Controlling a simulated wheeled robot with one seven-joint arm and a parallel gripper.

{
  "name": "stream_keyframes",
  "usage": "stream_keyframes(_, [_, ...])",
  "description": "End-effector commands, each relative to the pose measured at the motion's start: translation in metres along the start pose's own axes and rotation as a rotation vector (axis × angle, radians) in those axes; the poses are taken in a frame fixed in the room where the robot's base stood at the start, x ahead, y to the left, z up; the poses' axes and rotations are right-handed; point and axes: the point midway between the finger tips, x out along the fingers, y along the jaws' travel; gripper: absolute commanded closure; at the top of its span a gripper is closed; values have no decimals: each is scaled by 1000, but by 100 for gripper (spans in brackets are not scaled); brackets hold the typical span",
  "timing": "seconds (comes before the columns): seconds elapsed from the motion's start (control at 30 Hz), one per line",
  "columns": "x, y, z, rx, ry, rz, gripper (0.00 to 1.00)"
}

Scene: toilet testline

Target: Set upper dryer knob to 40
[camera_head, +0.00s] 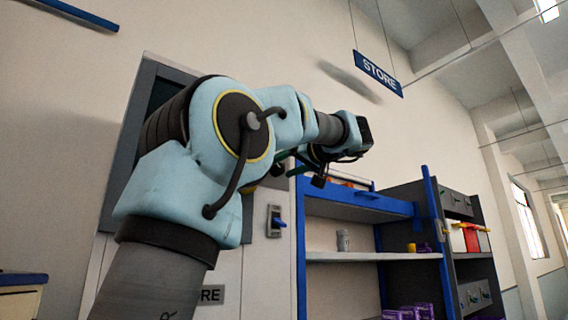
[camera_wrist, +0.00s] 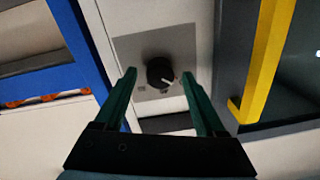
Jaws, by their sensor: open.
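A round black knob (camera_wrist: 160,72) with a white pointer mark sits on a grey plate (camera_wrist: 143,47) on a pale panel in the wrist view. The pointer leans to the lower right. Small markings around the knob are too blurred to read. My gripper (camera_wrist: 158,75) is open, with its two green fingers on the left and right of the knob. The fingers appear apart from the knob; the depth between them is hard to judge. In the head view my arm reaches across the picture, and I cannot make out the knob there.
In the wrist view a yellow handle (camera_wrist: 262,65) stands right of the gripper and a blue frame (camera_wrist: 75,40) on the left. In the head view a blue lever switch (camera_head: 278,222) is on the wall panel, beside blue shelving (camera_head: 345,208). A STORE sign (camera_head: 379,73) hangs above.

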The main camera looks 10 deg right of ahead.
Motion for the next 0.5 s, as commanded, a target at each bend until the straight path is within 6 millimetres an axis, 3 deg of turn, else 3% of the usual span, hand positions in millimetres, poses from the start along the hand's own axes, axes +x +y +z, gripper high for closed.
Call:
stream_keyframes(0.23, [1,0,0,0,0,0,28])
stream_keyframes(0.5, [1,0,0,1,0,0,57])
